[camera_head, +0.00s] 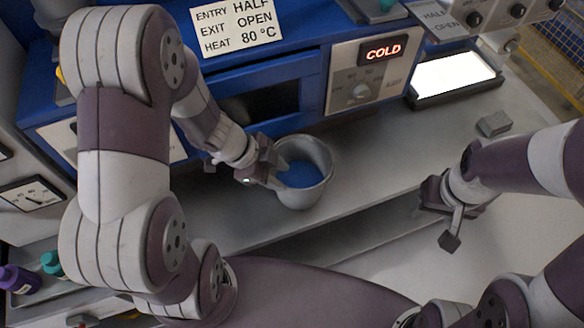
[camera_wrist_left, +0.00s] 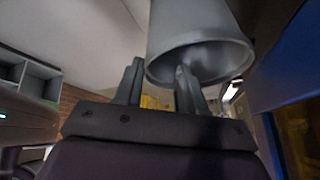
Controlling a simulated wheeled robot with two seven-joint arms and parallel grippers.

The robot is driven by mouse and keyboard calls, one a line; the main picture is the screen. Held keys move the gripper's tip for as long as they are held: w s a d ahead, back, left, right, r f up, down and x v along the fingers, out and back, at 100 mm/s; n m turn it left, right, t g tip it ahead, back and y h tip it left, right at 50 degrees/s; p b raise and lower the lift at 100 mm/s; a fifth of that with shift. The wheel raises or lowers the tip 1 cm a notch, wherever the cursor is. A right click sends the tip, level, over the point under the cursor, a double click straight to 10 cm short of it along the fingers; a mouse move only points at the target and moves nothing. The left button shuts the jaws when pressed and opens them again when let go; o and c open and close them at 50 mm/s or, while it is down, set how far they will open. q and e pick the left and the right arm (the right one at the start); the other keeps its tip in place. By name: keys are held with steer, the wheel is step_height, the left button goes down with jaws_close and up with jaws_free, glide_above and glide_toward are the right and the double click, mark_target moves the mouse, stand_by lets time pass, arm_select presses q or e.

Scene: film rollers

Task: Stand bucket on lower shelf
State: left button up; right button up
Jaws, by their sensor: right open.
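The bucket (camera_head: 318,188) is grey, upright or nearly so, with blue contents inside, in front of the blue machine. My left gripper (camera_head: 266,168) is at its left side, with the fingers at the bucket's wall. The lower shelf (camera_head: 350,240) appears as a recessed strip below the bench's front edge. My right gripper (camera_head: 444,205) is open and empty, right of the bucket.
The grey bench top (camera_head: 390,150) is mostly clear right of the bucket. The blue machine (camera_head: 312,90) with a COLD display (camera_head: 383,51) stands behind. A lit panel (camera_head: 452,75) and a small grey block (camera_head: 493,123) are at the right. Bottles (camera_head: 20,279) stand at lower left.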

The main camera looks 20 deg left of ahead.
mark_target(294, 193)
arm_select(q)
steer(key=x, duration=0.2)
steer(key=b+x, duration=0.1)
steer(key=x, duration=0.1)
steer(key=s+b+x, duration=0.1)
steer(key=x, duration=0.2)
steer(key=shift+s+d, duration=0.2)
steer(key=shift+w+d+f, duration=0.1)
steer(key=shift+d+f, duration=0.1)
steer(key=shift+c, duration=1.3)
jaws_close()
steer(key=shift+r, duration=0.1)
